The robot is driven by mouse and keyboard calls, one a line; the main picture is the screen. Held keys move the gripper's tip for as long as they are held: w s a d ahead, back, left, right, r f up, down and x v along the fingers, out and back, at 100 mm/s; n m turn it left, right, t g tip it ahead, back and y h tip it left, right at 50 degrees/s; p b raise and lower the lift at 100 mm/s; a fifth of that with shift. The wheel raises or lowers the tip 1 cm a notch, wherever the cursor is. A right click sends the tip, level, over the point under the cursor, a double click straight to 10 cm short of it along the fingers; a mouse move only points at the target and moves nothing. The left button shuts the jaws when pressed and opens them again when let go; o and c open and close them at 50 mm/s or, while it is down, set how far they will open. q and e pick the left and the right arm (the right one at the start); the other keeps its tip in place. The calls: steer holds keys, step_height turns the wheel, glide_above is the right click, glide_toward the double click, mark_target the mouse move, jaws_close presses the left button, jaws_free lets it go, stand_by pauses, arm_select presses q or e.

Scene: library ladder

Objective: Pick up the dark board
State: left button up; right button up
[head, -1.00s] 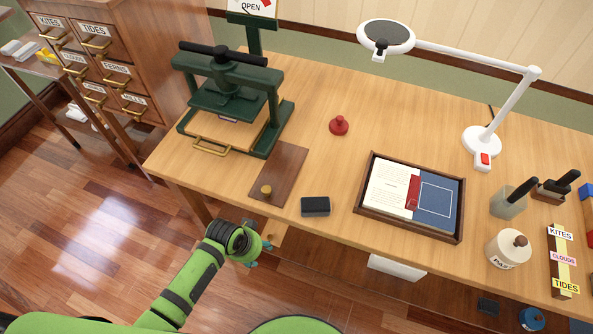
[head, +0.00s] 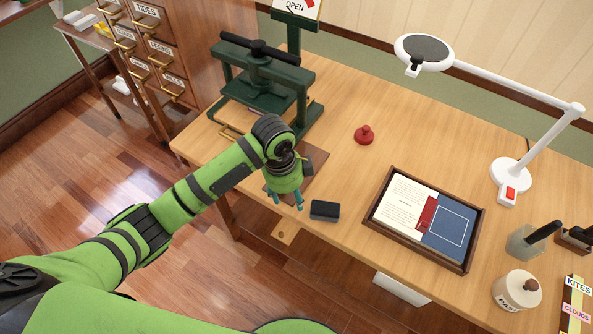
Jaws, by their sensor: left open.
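The dark board (head: 313,161) is a flat brown board lying on the table, in front of the green press. My left gripper (head: 286,200) is over the board's near end, pointing down, with its teal fingers apart and nothing seen between them. The gripper and wrist hide much of the board, including the brass knob seen on it earlier. I cannot tell whether the fingertips touch the board. My right gripper is out of view.
The green press (head: 262,75) stands behind the board. A dark block (head: 324,210) lies just right of the left gripper. A red-knobbed weight (head: 364,135), a framed tray (head: 379,229) and a white lamp (head: 510,175) are further right. Bare tabletop lies between the weight and the tray.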

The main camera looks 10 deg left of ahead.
arm_select(q)
steer(key=w+a+r, duration=0.1)
steer(key=w+a+r+m, duration=0.1)
steer(key=w+a+r+m+y, duration=0.1)
steer(key=shift+w+g, duration=0.3)
steer(key=shift+w, duration=0.1)
steer(key=shift+w+a+f, duration=0.1)
steer(key=shift+a, duration=0.05)
step_height(320, 180, down, 7)
steer(key=shift+a+r+p, duration=0.1)
steer(key=shift+r+p, duration=0.05)
steer(key=shift+p, duration=0.8)
jaws_close()
